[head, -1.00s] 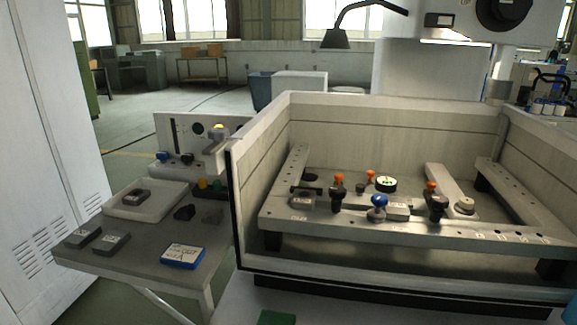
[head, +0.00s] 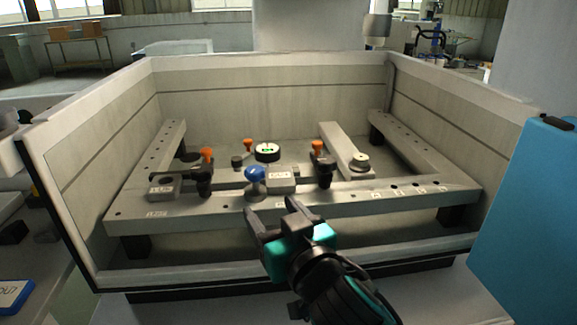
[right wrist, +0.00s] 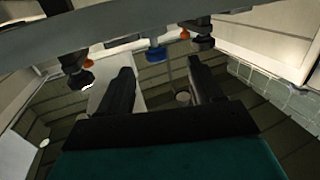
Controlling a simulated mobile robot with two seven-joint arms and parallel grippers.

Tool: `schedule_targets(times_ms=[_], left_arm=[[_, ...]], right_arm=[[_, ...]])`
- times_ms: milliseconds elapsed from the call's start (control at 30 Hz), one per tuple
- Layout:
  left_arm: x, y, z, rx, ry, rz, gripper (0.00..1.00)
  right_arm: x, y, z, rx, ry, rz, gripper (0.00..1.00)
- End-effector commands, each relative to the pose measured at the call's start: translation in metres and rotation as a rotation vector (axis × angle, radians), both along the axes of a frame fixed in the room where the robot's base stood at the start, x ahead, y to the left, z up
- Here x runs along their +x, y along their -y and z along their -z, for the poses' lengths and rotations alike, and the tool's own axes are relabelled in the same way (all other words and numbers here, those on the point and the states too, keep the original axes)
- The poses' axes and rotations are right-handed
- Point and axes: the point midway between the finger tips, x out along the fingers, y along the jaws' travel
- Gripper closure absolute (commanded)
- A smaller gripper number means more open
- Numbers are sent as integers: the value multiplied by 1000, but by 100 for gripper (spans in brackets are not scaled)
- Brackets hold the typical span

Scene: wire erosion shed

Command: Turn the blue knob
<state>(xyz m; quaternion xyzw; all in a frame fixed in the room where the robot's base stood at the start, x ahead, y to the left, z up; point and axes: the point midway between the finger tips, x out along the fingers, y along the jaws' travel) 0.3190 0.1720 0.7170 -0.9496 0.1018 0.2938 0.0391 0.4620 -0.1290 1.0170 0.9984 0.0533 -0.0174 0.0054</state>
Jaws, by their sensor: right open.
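The blue knob (head: 256,174) stands on the front rail of the metal frame inside the tank, left of a small light block. In the right wrist view the blue knob (right wrist: 156,55) shows beyond and between the fingers. My right gripper (head: 272,214) is open and empty. It is in front of the rail, below the knob in the head view, and apart from it. Its two dark fingers (right wrist: 158,82) show spread in the right wrist view. My left gripper is not in view.
Orange-tipped black clamps (head: 205,180) and (head: 324,172) stand on either side of the knob. A round dial (head: 267,152) lies behind it. The tank's front wall (head: 200,271) is low. A blue panel (head: 530,220) stands at the right.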

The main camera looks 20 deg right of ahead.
Motion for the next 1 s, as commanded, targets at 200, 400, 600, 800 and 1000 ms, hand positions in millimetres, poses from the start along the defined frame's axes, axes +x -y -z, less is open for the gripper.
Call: schedule_targets(times_ms=[200,400,600,800,1000], left_arm=[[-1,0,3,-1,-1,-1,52],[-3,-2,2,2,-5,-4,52],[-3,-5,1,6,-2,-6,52],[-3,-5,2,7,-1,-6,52],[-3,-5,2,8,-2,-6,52]], right_arm=[[5,-1,-14,15,36,10,34],[32,-3,-15,13,36,10,34],[73,-7,-15,11,36,11,34],[107,-10,-14,12,34,10,34],[124,-13,-13,13,33,8,34]])
